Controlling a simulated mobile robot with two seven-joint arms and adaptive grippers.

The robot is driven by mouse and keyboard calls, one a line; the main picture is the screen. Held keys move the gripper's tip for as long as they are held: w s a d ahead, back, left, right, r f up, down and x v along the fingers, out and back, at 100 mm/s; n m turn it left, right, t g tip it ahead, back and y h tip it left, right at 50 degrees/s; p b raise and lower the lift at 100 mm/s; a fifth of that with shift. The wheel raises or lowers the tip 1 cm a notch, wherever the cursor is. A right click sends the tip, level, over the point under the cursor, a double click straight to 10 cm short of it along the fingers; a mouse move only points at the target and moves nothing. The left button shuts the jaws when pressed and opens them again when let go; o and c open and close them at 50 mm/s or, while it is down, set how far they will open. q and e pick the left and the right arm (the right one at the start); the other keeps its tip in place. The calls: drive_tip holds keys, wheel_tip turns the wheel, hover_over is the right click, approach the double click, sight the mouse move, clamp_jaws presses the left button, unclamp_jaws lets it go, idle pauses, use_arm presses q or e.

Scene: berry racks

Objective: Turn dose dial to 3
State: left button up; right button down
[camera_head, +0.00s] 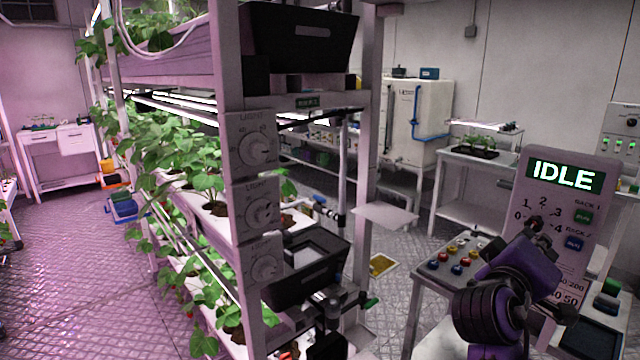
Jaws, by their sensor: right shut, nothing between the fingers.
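Below the display is a number scale (543,202) with 0, 1, 2, 3 and 4 in an arc. The dose dial at the middle of this arc is hidden behind my right gripper (536,232), so its setting cannot be told. My right gripper, dark with a purple arm, is shut at the scale with nothing held. Whether it touches the dial cannot be told. My left gripper is not in view.
A green RUN button (583,216) and a blue one (574,243) sit right of the scale. A table with coloured knobs (451,263) stands left of the arm. The plant rack (366,150), with several light dials (254,150), fills the middle.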

sight(534, 224)
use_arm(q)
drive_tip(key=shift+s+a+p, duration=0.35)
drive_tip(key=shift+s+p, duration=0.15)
use_arm(e)
drive_tip(key=x, duration=0.2)
drive_tip(key=shift+w+d+r, duration=0.2)
drive_tip(key=shift+d+r, duration=0.1)
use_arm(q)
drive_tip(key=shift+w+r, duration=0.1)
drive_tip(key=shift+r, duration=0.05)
use_arm(e)
drive_tip(key=shift+r, duration=0.1)
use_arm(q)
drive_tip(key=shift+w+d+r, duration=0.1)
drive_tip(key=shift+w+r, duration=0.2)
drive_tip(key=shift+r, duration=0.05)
use_arm(e)
drive_tip(key=shift+w+a+r, duration=0.1)
drive_tip(key=shift+r, duration=0.1)
use_arm(q)
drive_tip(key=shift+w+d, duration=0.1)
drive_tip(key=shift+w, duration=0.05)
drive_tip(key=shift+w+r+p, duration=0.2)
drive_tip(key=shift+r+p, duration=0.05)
drive_tip(key=shift+p, duration=0.2)
use_arm(e)
drive_tip(key=shift+f, duration=0.1)
